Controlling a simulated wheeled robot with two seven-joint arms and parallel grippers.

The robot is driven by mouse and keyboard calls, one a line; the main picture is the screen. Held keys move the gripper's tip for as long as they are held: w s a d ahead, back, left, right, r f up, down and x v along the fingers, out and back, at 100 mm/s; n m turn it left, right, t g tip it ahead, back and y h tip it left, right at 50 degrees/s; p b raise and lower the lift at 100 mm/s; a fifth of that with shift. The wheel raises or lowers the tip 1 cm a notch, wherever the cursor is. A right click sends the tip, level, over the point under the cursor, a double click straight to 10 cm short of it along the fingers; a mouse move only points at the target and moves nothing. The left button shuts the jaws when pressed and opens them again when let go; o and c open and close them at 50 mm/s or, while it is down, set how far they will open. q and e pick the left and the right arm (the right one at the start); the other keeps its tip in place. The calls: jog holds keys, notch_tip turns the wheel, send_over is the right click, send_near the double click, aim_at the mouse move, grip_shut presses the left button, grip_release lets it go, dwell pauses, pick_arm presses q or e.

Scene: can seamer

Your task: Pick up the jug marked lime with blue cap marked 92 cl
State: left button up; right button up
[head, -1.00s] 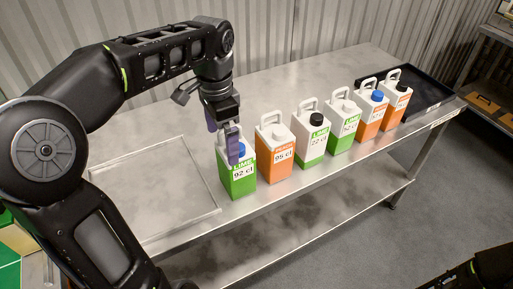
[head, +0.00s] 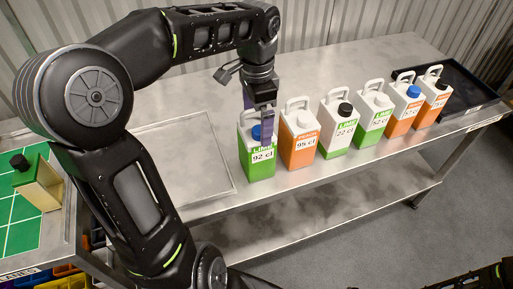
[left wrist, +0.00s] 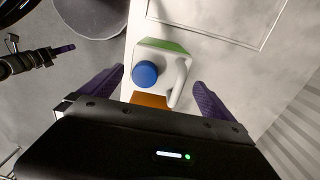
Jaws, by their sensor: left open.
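The lime jug (head: 258,167) is white and green with a blue cap and a 92 cl label. It stands upright at the left end of a row of jugs on the metal table. My left gripper (head: 267,131) points down over it, open and empty. Its fingers partly hide the cap and label in the head view. In the left wrist view, the blue cap (left wrist: 145,73) and the white handle (left wrist: 181,80) lie between the spread purple fingers (left wrist: 158,78). My right gripper (left wrist: 64,48) shows small at the left there; its opening cannot be made out.
An orange 95 cl jug (head: 298,150) stands close to the right of the lime jug, with several more beyond. A black tray (head: 466,113) lies at the far right. A raised-edge square (head: 185,165) on the left is empty.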

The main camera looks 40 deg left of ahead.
pick_arm(q)
jog(key=shift+f, duration=0.1)
notch_tip(320, 180, down, 5)
jog(key=shift+s+p, duration=0.1)
jog(key=shift+p, duration=0.45)
jog(key=shift+c, duration=0.6)
jog(key=c, duration=1.8)
jog(key=shift+c, duration=0.2)
jog(key=shift+r, duration=0.2)
